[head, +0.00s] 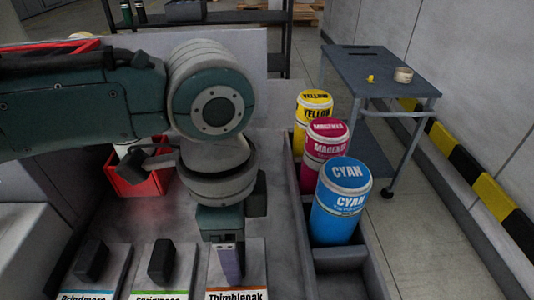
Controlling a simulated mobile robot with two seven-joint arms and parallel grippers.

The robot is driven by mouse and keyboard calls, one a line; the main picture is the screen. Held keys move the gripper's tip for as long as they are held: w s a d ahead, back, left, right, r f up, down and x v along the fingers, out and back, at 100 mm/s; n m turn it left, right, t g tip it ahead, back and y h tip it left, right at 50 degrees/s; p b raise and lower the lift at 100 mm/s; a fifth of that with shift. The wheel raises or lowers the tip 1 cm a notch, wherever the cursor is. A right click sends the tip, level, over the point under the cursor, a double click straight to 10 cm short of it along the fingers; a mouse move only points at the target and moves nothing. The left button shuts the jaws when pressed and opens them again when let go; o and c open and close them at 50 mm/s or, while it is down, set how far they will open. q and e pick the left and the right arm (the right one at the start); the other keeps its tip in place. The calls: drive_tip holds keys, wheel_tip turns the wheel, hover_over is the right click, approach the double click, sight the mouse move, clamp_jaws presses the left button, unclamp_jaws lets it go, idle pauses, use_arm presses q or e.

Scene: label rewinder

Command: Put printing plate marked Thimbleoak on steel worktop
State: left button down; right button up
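The printing plate marked Thimbleoak (252,281) stands at the bottom of the head view, right of two similar plates. It is pale with an orange stripe above its name, and its lower part is cut off by the frame edge. My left gripper (228,262) points down at the plate's upper middle, where the other plates have dark grips. It hides any grip there, and I cannot tell whether its fingers are closed. A grey, steel-looking worktop (283,222) lies around and behind the plates. My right gripper is not in view.
Plates with a blue stripe (118,266) and a green stripe (183,275) stand left. Yellow (314,118), magenta (323,158) and cyan (341,211) canisters stand in a grey trough at right. A red bin (132,181) is behind my arm. A wheeled table (378,67) stands back right.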

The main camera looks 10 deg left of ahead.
use_arm(q)
drive_tip(key=shift+f, duration=0.35)
idle(0.3)
unclamp_jaws()
drive_tip(key=shift+r, duration=0.15)
